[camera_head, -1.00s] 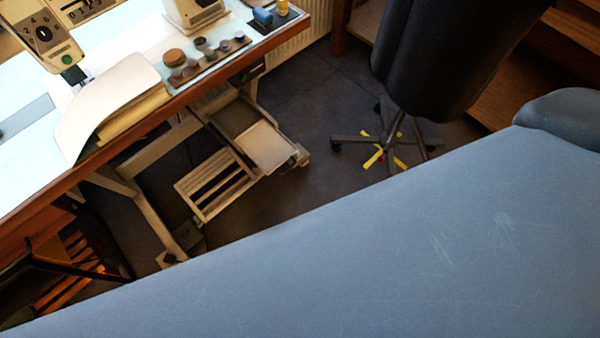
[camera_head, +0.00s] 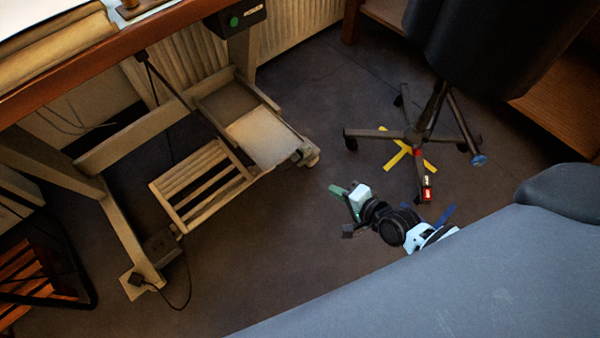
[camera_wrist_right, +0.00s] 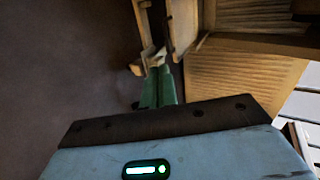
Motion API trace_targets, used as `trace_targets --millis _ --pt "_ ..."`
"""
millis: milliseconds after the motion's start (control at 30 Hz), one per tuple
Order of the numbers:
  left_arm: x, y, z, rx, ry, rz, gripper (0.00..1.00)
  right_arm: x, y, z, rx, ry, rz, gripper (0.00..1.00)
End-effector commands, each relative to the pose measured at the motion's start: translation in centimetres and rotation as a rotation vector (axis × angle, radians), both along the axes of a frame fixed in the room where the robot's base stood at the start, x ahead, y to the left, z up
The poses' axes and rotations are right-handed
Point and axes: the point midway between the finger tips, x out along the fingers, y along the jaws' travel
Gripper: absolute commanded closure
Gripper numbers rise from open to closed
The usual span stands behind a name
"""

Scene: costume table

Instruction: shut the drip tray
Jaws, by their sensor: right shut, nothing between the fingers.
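What looks like the drip tray (camera_head: 262,137) is a pale, shallow tray low under the table, sticking out toward the right from a wooden frame (camera_head: 222,103). My right gripper (camera_head: 336,189) is just above or near the floor to the right of the tray, apart from it in the head view. Its green fingers (camera_wrist_right: 159,84) are shut and empty in the right wrist view. Pale wooden parts (camera_wrist_right: 182,25) lie beyond the fingertips there; I cannot tell whether they touch. My left gripper is not in view.
A slatted treadle (camera_head: 204,183) sits left of the tray, beside a wooden table leg (camera_head: 118,225). A swivel chair base (camera_head: 415,135) stands to the right. A cable (camera_head: 188,285) lies on the floor. Dark floor (camera_head: 270,235) is clear in front.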

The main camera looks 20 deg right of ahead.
Motion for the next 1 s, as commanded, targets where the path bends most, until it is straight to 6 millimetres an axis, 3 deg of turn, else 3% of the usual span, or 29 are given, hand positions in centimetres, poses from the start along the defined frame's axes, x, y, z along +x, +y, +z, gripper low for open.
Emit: trace_targets --millis 100,467,1000 --pt "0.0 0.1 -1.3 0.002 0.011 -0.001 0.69 1.2 -0.3 -1.1 0.031 0.002 -0.02 1.0" --pt "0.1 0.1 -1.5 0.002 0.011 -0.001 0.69 2.2 -0.1 -1.3 0.042 0.0 -0.026 1.0" --pt "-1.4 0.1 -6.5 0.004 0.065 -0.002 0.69 9.8 2.9 -6.1 0.041 0.001 -0.025 1.0"
